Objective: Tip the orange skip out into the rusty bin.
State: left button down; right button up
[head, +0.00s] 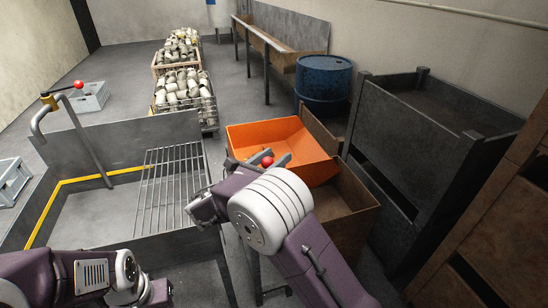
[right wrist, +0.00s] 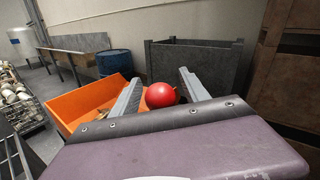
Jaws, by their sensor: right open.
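The orange skip (head: 280,138) stands in the middle of the head view, just beyond my right gripper. In the right wrist view the skip (right wrist: 82,104) looks level and holds some small pale and brown pieces. The rusty bin (head: 346,200) stands beside and below the skip, on its right; part of it is hidden by my right arm. A red ball knob (right wrist: 161,95) shows between the two fingers of my right gripper (right wrist: 160,92). The fingers (head: 270,161) are open, with gaps at the knob's sides. My left arm shows at the lower left, its fingers out of sight.
A dark steel crate (head: 425,150) stands close on the right, with a blue drum (head: 323,80) behind the skip. A wire rack (head: 172,180) lies left of my right gripper. Baskets of pale parts (head: 183,95) stand farther back. Grey floor (head: 115,75) is free at left.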

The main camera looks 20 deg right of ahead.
jog(key=shift+w+d, duration=0.1)
jog(key=shift+f, duration=0.1)
jog(key=c, duration=0.3)
grip_shut()
dwell(0.9)
